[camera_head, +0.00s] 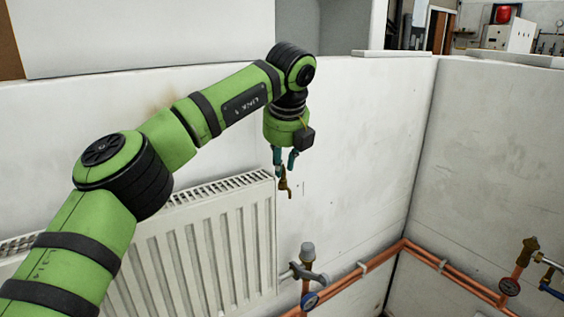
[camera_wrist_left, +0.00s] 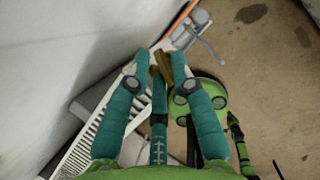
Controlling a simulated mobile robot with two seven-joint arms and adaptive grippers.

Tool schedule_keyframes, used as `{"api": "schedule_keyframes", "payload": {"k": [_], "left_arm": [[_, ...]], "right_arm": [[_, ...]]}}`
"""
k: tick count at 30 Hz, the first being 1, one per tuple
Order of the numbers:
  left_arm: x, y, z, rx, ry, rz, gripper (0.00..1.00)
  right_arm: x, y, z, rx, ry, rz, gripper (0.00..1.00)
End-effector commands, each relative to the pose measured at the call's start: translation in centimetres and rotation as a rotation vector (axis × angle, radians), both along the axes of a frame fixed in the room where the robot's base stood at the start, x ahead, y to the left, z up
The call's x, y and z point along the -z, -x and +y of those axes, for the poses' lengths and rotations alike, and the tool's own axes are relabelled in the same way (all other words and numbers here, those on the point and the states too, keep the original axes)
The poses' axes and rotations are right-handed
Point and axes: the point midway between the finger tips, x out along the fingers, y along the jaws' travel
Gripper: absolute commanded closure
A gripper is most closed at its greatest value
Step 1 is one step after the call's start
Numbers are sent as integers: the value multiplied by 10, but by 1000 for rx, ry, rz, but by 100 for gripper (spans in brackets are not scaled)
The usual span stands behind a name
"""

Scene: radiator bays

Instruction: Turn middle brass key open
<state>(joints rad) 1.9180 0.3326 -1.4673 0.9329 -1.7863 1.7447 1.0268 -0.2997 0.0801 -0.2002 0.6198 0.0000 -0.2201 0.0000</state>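The brass key (camera_head: 286,185) is a small brass piece just right of the radiator's top right end. It is directly below the teal fingertips of my left gripper (camera_head: 285,168). In the wrist view the brass key (camera_wrist_left: 167,67) is at the tips, between and just beyond the fingers of the left gripper (camera_wrist_left: 159,78). In the head view the fingers are apart, with wall showing between them. The views do not settle whether a finger touches the key. How the key joins the radiator is hidden. My right gripper is in neither view.
A white radiator (camera_head: 200,250) stands along the white wall (camera_head: 365,140). Copper pipes (camera_head: 385,258) run to the corner and along the right wall, with a brass valve (camera_head: 528,250) there.

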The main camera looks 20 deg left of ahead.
Motion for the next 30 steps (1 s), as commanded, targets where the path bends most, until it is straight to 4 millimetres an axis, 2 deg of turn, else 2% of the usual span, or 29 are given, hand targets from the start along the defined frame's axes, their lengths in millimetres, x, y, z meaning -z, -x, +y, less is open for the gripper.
{"api": "schedule_keyframes", "payload": {"k": [5,8,21,25,30], "left_arm": [[0,1,0,1,0,2,76],[-8,3,-2,1,0,0,76],[-88,32,-18,1,1,-2,76],[-103,38,-20,-1,0,0,76],[-110,41,-21,1,-1,1,76]], "right_arm": [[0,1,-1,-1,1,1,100],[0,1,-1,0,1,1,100],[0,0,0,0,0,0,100],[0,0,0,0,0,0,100],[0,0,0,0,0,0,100]]}}
